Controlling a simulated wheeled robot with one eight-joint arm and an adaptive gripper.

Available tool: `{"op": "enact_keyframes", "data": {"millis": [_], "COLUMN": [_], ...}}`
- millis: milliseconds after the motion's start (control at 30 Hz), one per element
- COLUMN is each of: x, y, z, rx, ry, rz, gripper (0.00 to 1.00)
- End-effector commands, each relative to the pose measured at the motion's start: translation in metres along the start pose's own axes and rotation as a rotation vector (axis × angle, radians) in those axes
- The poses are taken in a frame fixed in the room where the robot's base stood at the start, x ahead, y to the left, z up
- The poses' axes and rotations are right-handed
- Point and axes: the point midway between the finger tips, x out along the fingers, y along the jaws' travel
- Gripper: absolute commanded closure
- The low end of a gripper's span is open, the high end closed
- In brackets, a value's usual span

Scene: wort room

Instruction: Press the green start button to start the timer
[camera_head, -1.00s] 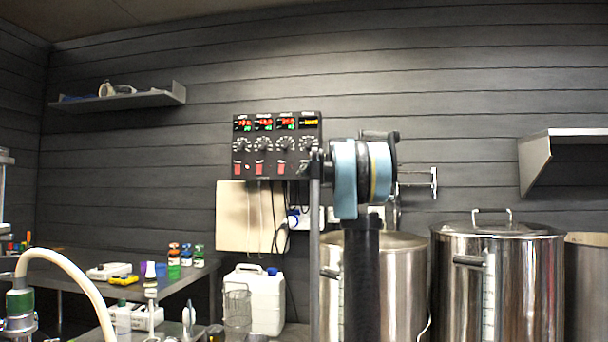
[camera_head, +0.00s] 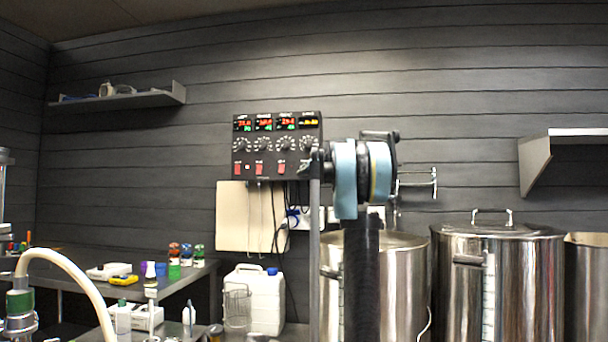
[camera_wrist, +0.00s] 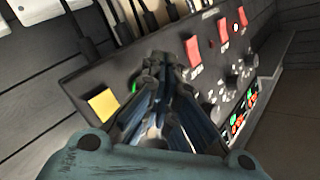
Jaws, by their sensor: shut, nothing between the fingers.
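The green start button (camera_wrist: 134,86) shows as a small green sliver on the black control panel (camera_head: 277,125) in the wrist view. It is just left of my fingertips and partly hidden by them. My gripper (camera_wrist: 157,62) is shut and empty, its fingers pointing at the panel face; I cannot tell whether they touch the button. A square yellow button (camera_wrist: 102,104) is left of the green one. In the head view my arm covers the panel's lower right, so the green button is hidden there. The panel's displays are lit.
Steel kettles (camera_head: 497,270) stand at the right, and a white jerrycan (camera_head: 262,300) stands below.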

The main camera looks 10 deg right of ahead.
Motion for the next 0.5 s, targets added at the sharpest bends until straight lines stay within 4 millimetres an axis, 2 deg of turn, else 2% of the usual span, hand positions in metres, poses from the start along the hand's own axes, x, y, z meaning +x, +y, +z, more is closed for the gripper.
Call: {"op": "enact_keyframes", "data": {"millis": [500], "x": [0.0037], "y": [0.0030], "z": [-0.0047], "rx": [0.000], "ry": [0.000], "rz": [0.000], "gripper": [1.00]}}
